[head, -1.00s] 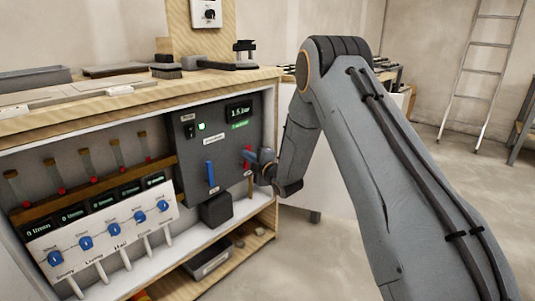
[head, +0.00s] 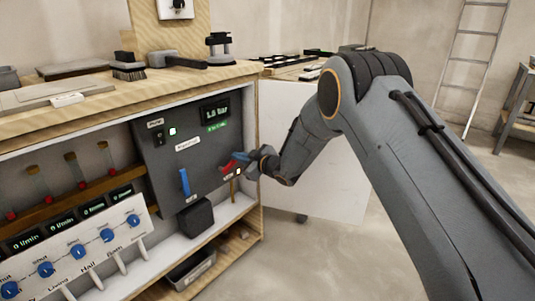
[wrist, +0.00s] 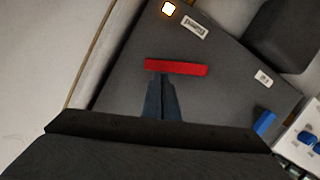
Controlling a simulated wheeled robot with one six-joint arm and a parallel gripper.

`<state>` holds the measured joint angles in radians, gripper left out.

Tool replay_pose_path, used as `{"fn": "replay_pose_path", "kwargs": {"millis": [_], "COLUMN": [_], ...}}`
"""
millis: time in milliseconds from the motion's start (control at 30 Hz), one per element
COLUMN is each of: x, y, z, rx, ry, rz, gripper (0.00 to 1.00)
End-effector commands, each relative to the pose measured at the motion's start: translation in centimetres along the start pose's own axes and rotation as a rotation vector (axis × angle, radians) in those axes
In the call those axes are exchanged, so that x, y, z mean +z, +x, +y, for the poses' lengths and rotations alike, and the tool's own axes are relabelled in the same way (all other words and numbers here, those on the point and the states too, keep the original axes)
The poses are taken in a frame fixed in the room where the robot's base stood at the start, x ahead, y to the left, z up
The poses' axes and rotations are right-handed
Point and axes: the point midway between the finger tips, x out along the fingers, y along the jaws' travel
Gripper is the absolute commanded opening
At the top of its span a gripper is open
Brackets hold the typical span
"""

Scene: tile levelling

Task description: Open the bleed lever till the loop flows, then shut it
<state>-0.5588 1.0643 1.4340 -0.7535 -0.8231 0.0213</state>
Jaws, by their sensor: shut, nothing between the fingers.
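The red lever (head: 238,158) sits at the lower right of the dark control panel (head: 165,150), lying tilted in the head view. It also shows in the wrist view as a red bar (wrist: 177,67) crossing just ahead of my fingertips. My gripper (head: 251,161) is shut and empty, its blue-grey fingers (wrist: 161,92) together at the red lever's edge; whether they touch it I cannot tell. A blue lever (head: 184,182) hangs upright to its left. A pressure display (head: 215,111) glows green at the panel's top. The small label by the red lever is too small to read.
Several blue knobs (head: 78,251) stand on a white manifold with small flow displays reading about 0 l/min. A dark box (head: 196,218) is below the panel. A brush (head: 129,71) and tools lie on the wooden worktop. Open floor is to the right.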

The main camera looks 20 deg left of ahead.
Motion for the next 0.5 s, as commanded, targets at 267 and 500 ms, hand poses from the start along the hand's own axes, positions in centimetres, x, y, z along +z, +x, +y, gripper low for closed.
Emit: {"fn": "replay_pose_path", "kwargs": {"millis": [267,500], "x": [1.1,2.5], "y": [0.9,0.5], "z": [-0.5,0.8], "rx": [-0.057,-0.043], "ry": [0.178,0.179], "rz": [0.002,-0.001], "gripper": [0.00,0.00]}}
